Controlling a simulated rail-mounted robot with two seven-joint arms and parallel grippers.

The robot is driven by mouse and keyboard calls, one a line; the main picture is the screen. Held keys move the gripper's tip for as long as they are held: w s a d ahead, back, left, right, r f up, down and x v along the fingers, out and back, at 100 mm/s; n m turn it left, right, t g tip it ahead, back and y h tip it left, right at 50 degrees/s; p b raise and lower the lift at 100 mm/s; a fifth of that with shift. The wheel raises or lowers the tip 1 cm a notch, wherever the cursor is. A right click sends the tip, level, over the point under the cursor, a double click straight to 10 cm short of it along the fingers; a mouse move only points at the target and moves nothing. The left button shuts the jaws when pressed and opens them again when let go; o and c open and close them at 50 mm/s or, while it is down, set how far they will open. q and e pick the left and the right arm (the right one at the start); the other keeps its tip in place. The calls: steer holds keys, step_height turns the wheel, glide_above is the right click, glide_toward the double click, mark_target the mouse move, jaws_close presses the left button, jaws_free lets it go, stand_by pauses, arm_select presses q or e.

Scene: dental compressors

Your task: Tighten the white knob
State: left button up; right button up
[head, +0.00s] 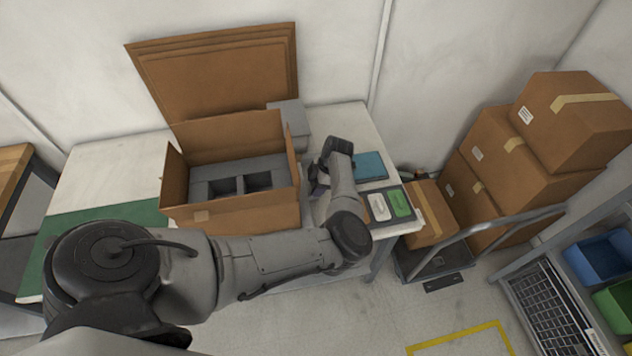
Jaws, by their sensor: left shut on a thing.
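No white knob can be made out in the head view. My left arm reaches across the front of the table (105,165). Its gripper (326,164) is over the table, just right of the open cardboard box (250,216). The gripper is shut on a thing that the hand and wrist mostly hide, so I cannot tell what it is. A small purplish patch shows beside the wrist. My right gripper is not in view.
The open box holds a grey insert (212,173). Flat cardboard sheets (215,72) lean behind it. A grey block (291,117) and a teal item (369,166) lie near the gripper. Stacked boxes (567,120) on a cart and a bin shelf stand right.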

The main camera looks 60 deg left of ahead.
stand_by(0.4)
arm_select(q)
steer(key=o, duration=0.9)
steer(key=shift+r, duration=0.1)
steer(key=v, duration=1.3)
steer(key=shift+w+d+r, duration=0.1)
steer(key=shift+r, duration=0.2)
